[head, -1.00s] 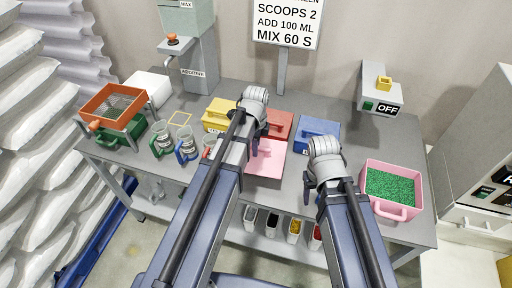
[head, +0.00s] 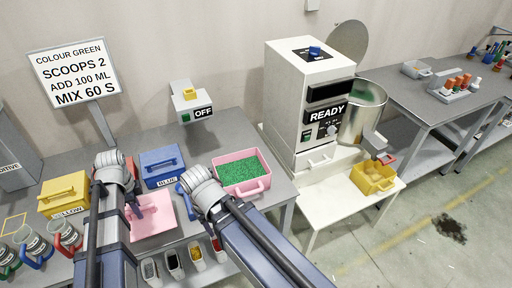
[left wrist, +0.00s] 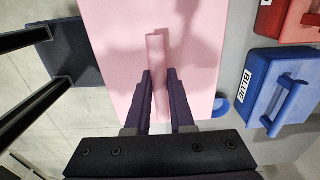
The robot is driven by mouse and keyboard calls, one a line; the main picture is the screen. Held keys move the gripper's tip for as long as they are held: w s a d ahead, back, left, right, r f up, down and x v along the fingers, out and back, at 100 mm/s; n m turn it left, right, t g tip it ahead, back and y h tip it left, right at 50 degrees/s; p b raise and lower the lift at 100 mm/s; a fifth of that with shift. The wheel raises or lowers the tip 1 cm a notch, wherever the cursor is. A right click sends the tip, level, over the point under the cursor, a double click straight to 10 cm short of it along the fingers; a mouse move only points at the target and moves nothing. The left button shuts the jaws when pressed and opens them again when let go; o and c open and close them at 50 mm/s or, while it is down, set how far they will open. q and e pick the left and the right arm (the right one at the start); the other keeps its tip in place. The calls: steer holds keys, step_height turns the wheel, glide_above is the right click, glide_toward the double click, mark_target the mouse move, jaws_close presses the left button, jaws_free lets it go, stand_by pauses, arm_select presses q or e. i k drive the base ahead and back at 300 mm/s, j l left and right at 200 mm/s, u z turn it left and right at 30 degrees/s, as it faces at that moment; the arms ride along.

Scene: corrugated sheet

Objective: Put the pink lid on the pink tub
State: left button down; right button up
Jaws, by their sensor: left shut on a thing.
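The pink lid (head: 153,222) is a flat square plate with a raised bar handle, near the table's front edge. My left gripper (head: 132,204) is shut on that handle; in the left wrist view its fingers (left wrist: 159,100) lie on both sides of the bar (left wrist: 157,52). I cannot tell whether the lid is clear of the table. The pink tub (head: 262,186), open and filled with green granules, stands to the right on the table, apart from the lid. My right gripper (head: 188,203) is between lid and tub; its jaws are mostly hidden by its wrist.
A blue tub (head: 160,167) stands behind the lid, a yellow one (head: 63,195) to the left. Jugs (head: 65,236) stand front left. A switch box marked OFF (head: 192,105) is at the back. A white machine marked READY (head: 300,100) stands right of the table. Bins (head: 172,260) sit below.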

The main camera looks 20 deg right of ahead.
mark_target(350, 37)
steer(key=k+l+z, duration=0.3)
steer(key=l, duration=0.35)
steer(key=k+l+z, duration=0.15)
steer(key=l, duration=0.25)
steer(key=k, duration=0.1)
